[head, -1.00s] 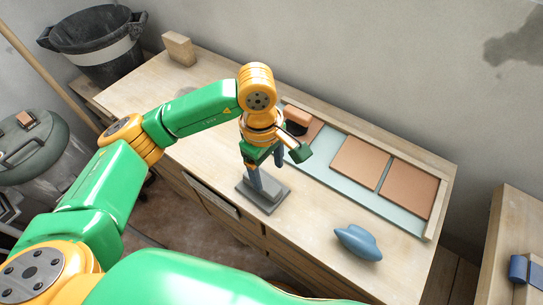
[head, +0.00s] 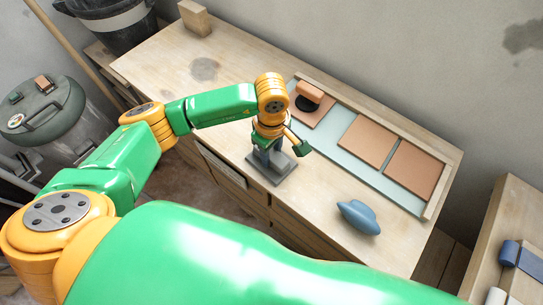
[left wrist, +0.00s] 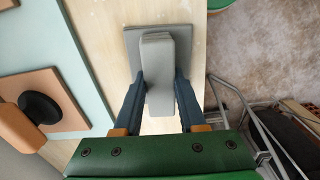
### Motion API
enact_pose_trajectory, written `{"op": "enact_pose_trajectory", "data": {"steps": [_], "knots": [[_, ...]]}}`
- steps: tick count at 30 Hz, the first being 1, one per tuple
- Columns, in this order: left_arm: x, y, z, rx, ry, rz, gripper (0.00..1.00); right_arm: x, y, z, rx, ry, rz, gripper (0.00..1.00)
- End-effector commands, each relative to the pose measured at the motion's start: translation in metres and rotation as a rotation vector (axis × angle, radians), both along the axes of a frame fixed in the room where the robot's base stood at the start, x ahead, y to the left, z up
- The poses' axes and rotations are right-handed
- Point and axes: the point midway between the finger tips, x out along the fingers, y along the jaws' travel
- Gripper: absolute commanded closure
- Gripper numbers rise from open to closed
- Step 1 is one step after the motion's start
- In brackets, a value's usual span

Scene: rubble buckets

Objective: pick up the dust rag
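A grey upright piece (left wrist: 158,70) stands on a flat grey slab (head: 272,172) near the front edge of the wooden workbench. It may be the dust rag, but I cannot tell its material. My left gripper (head: 268,152) points down over the slab. In the left wrist view, the gripper's dark blue fingers (left wrist: 160,78) are spread on either side of the grey piece. Narrow gaps show lower down; contact at the tips is unclear. My right gripper is not in view.
A pale blue-green board (head: 335,143) with orange-brown tiles (head: 367,140) and an orange-handled tool (head: 309,92) lies behind the gripper. A wood block (head: 194,17) stands at the far left. A blue roll (head: 522,254) lies on another surface at right. The bench's left half is clear.

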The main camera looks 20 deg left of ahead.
Motion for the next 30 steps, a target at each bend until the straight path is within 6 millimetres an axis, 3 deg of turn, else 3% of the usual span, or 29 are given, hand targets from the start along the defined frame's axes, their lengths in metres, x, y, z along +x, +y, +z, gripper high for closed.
{"op": "enact_pose_trajectory", "data": {"steps": [10,16,23,30], "knots": [[0.001,0.0,0.003,-0.002,-0.001,0.0,1.0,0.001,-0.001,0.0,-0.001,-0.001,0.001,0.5],[0.001,0.0,0.033,-0.002,-0.006,-0.001,1.0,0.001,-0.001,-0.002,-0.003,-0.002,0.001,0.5],[-0.042,0.031,0.092,0.001,-0.009,-0.002,1.0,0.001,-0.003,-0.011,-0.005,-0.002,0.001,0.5],[-0.097,0.069,0.119,0.004,-0.007,0.004,1.0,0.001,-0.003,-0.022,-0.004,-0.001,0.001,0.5]]}}
